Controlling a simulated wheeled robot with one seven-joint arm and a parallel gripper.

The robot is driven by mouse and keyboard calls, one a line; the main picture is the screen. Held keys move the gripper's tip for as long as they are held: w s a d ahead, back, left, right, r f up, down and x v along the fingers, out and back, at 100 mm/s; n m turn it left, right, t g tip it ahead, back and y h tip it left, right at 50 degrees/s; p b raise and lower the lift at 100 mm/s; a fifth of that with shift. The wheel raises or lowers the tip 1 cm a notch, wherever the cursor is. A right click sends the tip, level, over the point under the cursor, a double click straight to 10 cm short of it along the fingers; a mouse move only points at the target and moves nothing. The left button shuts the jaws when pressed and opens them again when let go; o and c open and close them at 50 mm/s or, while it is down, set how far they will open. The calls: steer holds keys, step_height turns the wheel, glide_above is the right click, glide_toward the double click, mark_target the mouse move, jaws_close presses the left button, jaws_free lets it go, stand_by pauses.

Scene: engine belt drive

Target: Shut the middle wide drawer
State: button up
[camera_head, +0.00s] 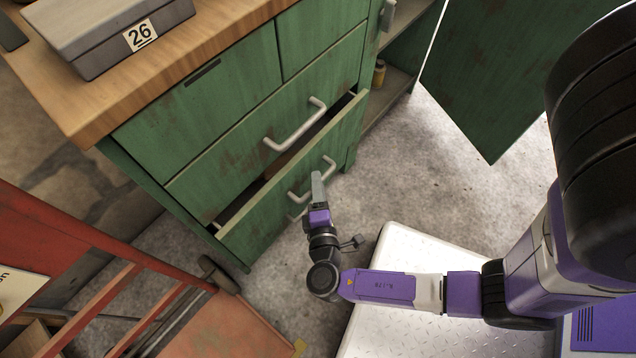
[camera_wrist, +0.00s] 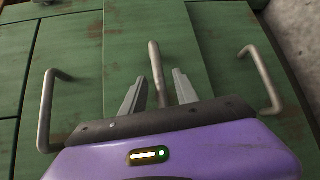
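The middle wide drawer (camera_head: 262,218) of the green cabinet is pulled partly out, with a dark gap behind its front panel. Its pale bar handle (camera_head: 328,165) is partly hidden by my gripper (camera_head: 317,186) in the head view. In the wrist view, my gripper (camera_wrist: 160,88) has its two fingers apart, one on each side of the drawer's handle (camera_wrist: 155,60). I cannot tell whether either finger touches the handle.
The wide drawer above, with its handle (camera_head: 295,126), looks shut. A wooden worktop (camera_head: 190,45) carries a grey box (camera_head: 105,30) labelled 26. A green cabinet door (camera_head: 490,80) stands open at right. A red cart (camera_head: 90,250) stands at left. Concrete floor (camera_head: 420,165) is clear before the cabinet.

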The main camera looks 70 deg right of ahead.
steer(key=shift+w+d, duration=0.25)
steer(key=shift+d, duration=0.25)
jaws_close()
stand_by(1.2)
